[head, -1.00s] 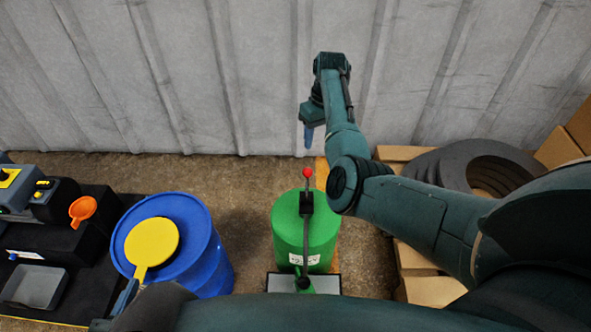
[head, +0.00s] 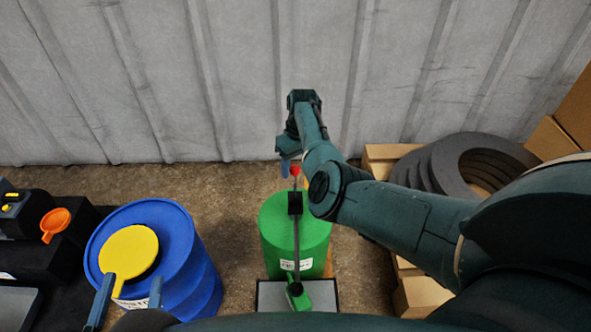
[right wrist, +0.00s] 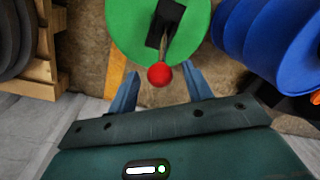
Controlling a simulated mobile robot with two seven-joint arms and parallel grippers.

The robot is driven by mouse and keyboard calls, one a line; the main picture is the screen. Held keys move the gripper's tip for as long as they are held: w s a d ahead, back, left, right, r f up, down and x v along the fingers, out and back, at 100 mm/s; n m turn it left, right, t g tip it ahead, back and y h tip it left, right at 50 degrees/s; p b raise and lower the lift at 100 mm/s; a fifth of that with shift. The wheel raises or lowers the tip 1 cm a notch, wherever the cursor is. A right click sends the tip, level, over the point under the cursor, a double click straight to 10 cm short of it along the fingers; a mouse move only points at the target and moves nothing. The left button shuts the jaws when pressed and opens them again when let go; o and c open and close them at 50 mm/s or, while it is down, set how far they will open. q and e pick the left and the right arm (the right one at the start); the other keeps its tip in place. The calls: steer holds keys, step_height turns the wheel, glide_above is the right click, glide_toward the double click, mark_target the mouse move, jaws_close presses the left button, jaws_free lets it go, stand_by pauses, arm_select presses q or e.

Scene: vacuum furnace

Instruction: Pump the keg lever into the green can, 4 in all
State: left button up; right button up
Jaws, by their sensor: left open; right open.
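The green keg (head: 310,228) stands upright near the middle of the head view. Its dark lever (head: 296,235) runs over its top and ends in a red knob (head: 295,170). A small green object (head: 322,293), perhaps the green can, sits partly cut off on a grey tray below the keg. My right gripper (head: 289,166) is open at the knob. In the right wrist view, the red knob (right wrist: 159,75) lies between the fingertips with gaps on both sides. My left gripper (head: 131,280) is open, with its blue fingers either side of the yellow paddle's handle.
A blue drum (head: 205,270) stands left of the keg, with a yellow paddle (head: 128,250) over its top. An orange funnel (head: 55,224) and black equipment are at far left. Dark rings (head: 448,165) and cardboard boxes (head: 424,297) are at right. A grey corrugated wall closes the back.

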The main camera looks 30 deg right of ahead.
steer(key=shift+f, duration=0.15)
jaws_close()
stand_by(0.5)
